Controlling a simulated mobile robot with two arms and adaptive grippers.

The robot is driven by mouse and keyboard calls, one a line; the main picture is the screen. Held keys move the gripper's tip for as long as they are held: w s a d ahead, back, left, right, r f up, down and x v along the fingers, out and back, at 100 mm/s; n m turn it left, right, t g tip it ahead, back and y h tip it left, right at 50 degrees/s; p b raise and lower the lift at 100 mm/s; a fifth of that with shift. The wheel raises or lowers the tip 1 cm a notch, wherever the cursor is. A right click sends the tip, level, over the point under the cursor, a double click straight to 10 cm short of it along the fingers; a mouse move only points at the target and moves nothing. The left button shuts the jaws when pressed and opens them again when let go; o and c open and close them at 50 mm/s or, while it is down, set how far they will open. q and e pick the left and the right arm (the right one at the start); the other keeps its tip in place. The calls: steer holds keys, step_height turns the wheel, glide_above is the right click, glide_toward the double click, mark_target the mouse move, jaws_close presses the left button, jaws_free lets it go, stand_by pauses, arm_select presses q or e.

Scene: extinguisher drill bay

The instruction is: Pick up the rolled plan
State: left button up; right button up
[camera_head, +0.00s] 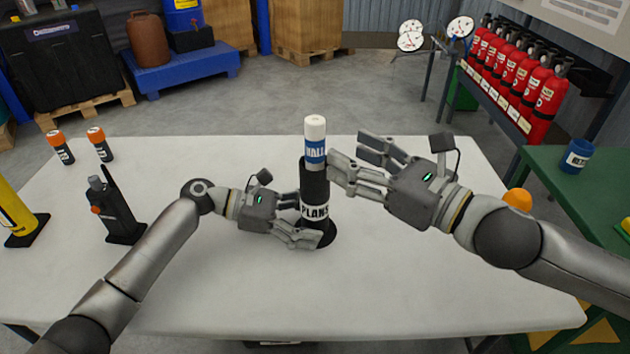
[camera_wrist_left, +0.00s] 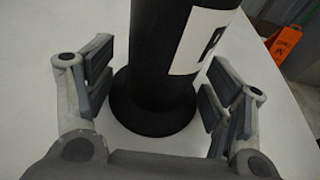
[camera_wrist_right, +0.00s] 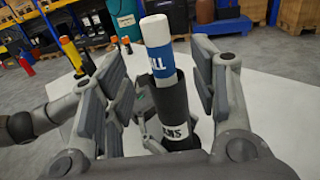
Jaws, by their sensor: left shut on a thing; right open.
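The rolled plan (camera_head: 315,139) is a white roll with a blue lettered band, standing upright out of the top of a black tube holder marked PLANS (camera_head: 314,187). My left gripper (camera_head: 309,220) is shut around the lower part of the holder, just above its round base, which rests on the table. The holder (camera_wrist_left: 160,50) also shows between the fingers in the left wrist view. My right gripper (camera_head: 350,164) is open near the plan, on its right side. In the right wrist view the plan (camera_wrist_right: 157,50) stands between the spread fingers, and its lower end is hidden inside the holder.
The white table (camera_head: 420,285) also bears a black radio (camera_head: 115,212), two orange-capped cylinders (camera_head: 98,145) and a yellow cylinder (camera_head: 15,212) at left. A green table (camera_head: 590,200) with a blue cup (camera_head: 576,156) stands at right. The table's front right is clear.

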mark_target(323, 140)
steer(key=shift+x, duration=4.25)
steer(key=shift+r, duration=0.15)
steer(key=shift+c, duration=0.4)
jaws_close()
